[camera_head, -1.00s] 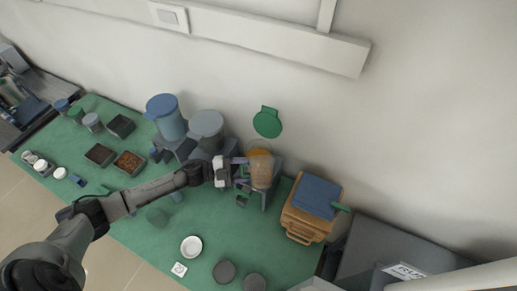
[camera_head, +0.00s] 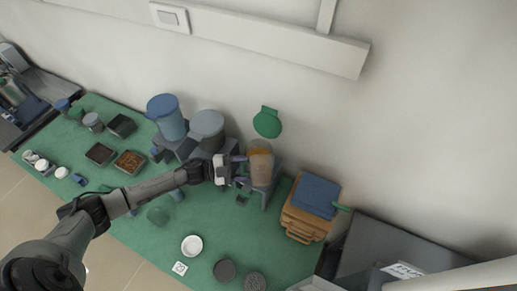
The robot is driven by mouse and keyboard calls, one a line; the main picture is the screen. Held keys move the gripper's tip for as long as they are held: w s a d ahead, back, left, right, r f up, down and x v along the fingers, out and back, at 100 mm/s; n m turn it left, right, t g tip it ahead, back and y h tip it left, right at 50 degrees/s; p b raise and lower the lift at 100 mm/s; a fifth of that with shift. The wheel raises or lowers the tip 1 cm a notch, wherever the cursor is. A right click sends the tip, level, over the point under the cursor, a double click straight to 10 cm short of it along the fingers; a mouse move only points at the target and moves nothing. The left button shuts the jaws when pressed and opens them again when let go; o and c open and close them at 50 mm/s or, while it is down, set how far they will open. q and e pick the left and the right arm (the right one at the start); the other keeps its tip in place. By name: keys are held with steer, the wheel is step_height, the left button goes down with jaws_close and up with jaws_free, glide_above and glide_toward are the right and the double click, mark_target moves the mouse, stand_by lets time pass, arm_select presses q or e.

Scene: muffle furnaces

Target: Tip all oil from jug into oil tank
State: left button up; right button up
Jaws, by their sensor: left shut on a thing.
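My left gripper (camera_head: 238,170) reaches in from the left. It is shut on the jug (camera_head: 262,172), a see-through vessel with a pale amber tint, at its left side. The jug is in front of the oil tank, whose green lid (camera_head: 267,122) stands open against the wall. An amber patch shows at the top of the overlapping vessels. Jug and tank overlap, so I cannot tell the exact tilt of the jug or how much oil is in either. My right gripper is not in view.
A blue-lidded container (camera_head: 165,117) and a grey-lidded container (camera_head: 207,127) stand left of the tank. An orange-brown box with a blue top (camera_head: 312,203) is to its right. A white bowl (camera_head: 191,245) and dark round dishes lie in front on the green mat (camera_head: 215,220).

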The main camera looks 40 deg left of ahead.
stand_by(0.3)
arm_select(q)
steer(key=shift+w+a+r+n+p, duration=0.25)
steer(key=shift+r+n+p, duration=0.15)
steer(key=shift+n, duration=0.2)
stand_by(0.5)
steer(key=shift+w, duration=0.1)
stand_by(0.4)
steer(key=shift+w+a+r+n+p, duration=0.2)
steer(key=shift+n+p, duration=0.1)
steer(key=shift+n, duration=0.3)
steer(key=shift+w+a+r+n, duration=0.1)
steer(key=shift+w+a+n, duration=0.1)
steer(key=shift+n, duration=0.2)
stand_by(0.5)
steer(key=shift+w+a+r+n+p, duration=0.1)
steer(key=shift+r+n+p, duration=0.05)
steer(key=shift+n+p, duration=0.3)
stand_by(0.4)
steer(key=shift+r+n+p, duration=0.25)
steer(key=shift+n+p, duration=0.05)
steer(key=shift+n, duration=0.05)
stand_by(0.3)
steer(key=shift+w+a+n, duration=0.1)
steer(key=shift+n, duration=0.3)
stand_by(0.5)
